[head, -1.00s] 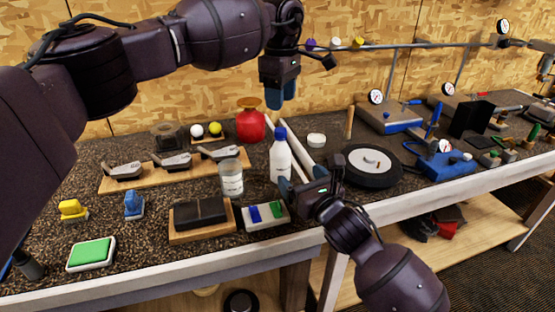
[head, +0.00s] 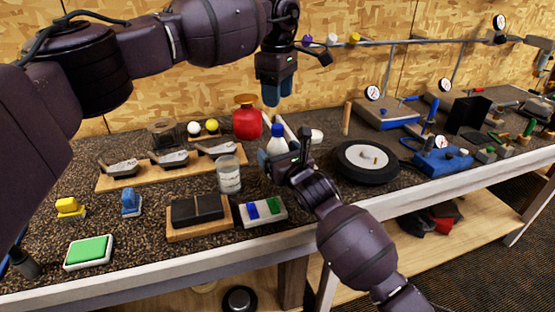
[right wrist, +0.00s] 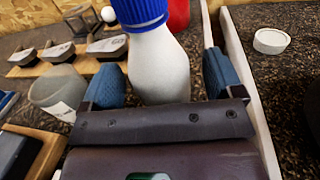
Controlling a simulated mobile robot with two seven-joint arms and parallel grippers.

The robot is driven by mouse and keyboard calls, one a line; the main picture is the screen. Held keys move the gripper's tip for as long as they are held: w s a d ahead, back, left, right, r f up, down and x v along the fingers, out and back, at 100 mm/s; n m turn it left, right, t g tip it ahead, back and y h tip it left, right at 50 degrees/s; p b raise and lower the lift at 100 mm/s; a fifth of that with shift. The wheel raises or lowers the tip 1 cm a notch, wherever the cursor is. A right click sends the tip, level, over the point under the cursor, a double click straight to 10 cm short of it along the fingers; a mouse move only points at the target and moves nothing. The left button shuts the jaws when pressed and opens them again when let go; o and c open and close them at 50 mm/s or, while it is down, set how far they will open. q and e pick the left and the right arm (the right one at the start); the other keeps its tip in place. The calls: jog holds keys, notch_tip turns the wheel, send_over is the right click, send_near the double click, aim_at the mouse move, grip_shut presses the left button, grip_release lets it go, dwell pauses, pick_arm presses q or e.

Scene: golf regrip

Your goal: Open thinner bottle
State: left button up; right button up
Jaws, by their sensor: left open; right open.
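The thinner bottle, white with a blue cap, stands upright on the bench; its cap and neck (head: 277,136) show behind my right gripper in the head view. In the right wrist view the bottle (right wrist: 159,65) stands between the two blue fingertips of my right gripper (right wrist: 163,80), which is open around it. A gap shows on the right side; on the left the finger is close to the bottle. The bottle's lower part is hidden by my gripper. My left gripper (head: 276,95) is open and points down, above and just behind the bottle cap in the picture.
A glass jar (head: 229,175) stands just left of the bottle, and a red can (head: 247,118) stands behind it. A white tray with blue and green blocks (head: 262,211) lies in front. A black wheel (head: 366,163) lies to the right. A long bar (head: 410,45) crosses behind.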

aim_at(278, 126)
jog(key=shift+c, duration=0.5)
jog(key=c, duration=1.4)
pick_arm(q)
jog(key=shift+f, duration=0.25)
pick_arm(e)
grip_shut()
pick_arm(q)
jog(key=shift+d+m, duration=0.15)
jog(key=shift+m, duration=1.05)
jog(key=m, duration=0.8)
jog(key=shift+r, duration=0.2)
jog(key=m, duration=0.3)
jog(key=shift+f, duration=4)
